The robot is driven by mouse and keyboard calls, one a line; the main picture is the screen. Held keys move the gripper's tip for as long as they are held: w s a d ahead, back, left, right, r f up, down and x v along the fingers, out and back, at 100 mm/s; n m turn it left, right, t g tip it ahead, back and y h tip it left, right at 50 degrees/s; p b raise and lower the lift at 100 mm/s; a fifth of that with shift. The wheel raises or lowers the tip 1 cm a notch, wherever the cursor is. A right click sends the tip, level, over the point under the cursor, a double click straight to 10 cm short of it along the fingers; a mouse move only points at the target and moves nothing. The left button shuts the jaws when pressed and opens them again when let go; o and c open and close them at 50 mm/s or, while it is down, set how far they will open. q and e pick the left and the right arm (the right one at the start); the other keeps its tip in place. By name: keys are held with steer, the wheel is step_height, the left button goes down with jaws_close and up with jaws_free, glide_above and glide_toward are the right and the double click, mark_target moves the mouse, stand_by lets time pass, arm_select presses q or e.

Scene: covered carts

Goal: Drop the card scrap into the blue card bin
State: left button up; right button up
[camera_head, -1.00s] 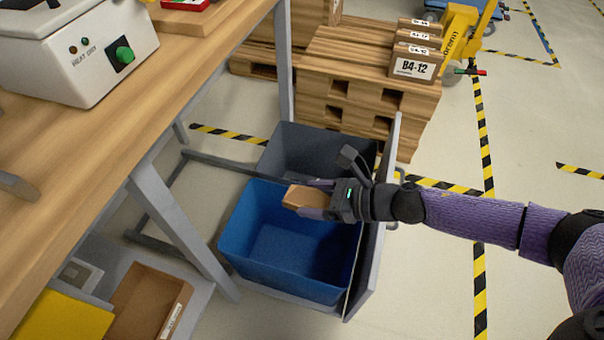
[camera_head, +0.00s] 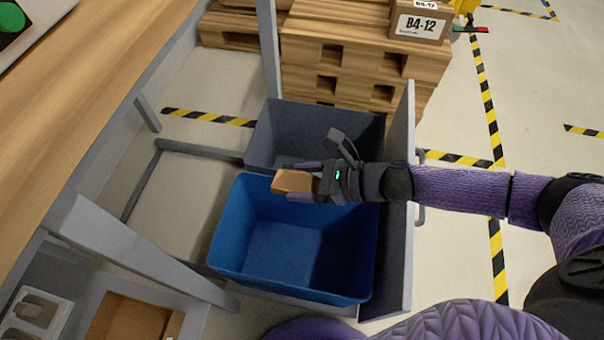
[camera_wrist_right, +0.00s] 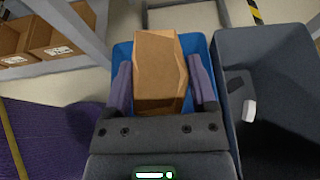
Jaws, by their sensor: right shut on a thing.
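The card scrap (camera_head: 293,182) is a brown folded piece of card. My right gripper (camera_head: 304,183) is shut on it and holds it above the far part of the blue bin (camera_head: 275,250). In the right wrist view the card scrap (camera_wrist_right: 159,72) sits between the two purple fingers of the right gripper (camera_wrist_right: 160,88), with the blue bin (camera_wrist_right: 122,52) behind it. The bin's visible floor looks empty. My left gripper is not in view.
A grey bin (camera_head: 312,132) stands directly behind the blue bin, both in a pull-out frame with a grey front panel (camera_head: 400,210) at the right. A wooden bench (camera_head: 80,95) is at the left.

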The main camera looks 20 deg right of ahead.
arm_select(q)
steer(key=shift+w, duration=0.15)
arm_select(e)
steer(key=o, duration=1.1)
arm_select(q)
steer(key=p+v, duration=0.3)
steer(key=p, duration=0.1)
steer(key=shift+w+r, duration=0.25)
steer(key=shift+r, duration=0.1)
arm_select(e)
steer(key=v, duration=1)
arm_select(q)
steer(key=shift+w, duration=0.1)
